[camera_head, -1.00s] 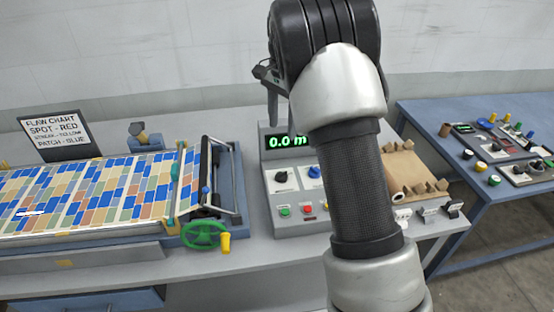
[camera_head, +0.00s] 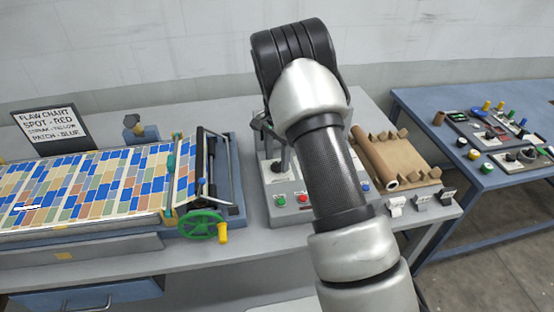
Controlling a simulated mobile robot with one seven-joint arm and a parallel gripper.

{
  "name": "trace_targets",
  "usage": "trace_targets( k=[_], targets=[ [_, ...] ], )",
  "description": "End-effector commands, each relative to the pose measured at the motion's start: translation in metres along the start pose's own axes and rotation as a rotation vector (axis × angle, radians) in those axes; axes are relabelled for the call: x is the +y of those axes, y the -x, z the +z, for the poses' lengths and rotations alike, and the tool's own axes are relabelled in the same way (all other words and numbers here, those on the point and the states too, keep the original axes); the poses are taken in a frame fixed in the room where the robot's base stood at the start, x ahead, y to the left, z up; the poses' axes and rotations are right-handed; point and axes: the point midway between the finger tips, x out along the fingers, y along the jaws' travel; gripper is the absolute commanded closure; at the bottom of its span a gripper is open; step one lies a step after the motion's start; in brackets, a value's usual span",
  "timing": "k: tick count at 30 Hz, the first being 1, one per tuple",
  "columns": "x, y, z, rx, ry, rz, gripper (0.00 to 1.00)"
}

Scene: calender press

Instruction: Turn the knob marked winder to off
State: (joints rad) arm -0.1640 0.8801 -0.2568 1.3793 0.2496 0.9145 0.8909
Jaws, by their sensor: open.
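A grey control box (camera_head: 272,207) stands on the bench at the middle. A black knob (camera_head: 278,167) on its sloping face is in view, close below my gripper. The knob's label is too small to read, so I cannot tell which knob is marked winder. A green button (camera_head: 280,200) and a red button (camera_head: 303,198) sit below it. My gripper (camera_head: 268,142) is open, partly hidden by my own wrist, and hangs over the upper left of the box. I cannot tell whether it touches the knob.
A patterned sheet on a roller table (camera_head: 90,190) with a green handwheel (camera_head: 203,225) lies left. A brown roll (camera_head: 390,160) and small tags (camera_head: 422,201) are right of the box. A second blue bench (camera_head: 470,120) with more controls stands far right.

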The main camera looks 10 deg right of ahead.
Motion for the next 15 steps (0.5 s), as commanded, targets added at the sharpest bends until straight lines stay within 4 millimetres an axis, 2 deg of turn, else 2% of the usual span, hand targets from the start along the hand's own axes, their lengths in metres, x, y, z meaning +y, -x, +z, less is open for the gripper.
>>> trace_targets(
  k=[5, 13, 15],
  targets=[
    [0.0003, -0.0116, -0.0001, 0.000, -0.001, 0.000, 0.49],
    [0.0001, -0.0131, -0.0001, 0.000, 0.000, -0.001, 0.49],
    [0.0001, -0.0130, -0.0001, 0.000, 0.000, -0.001, 0.59]
  ],
)
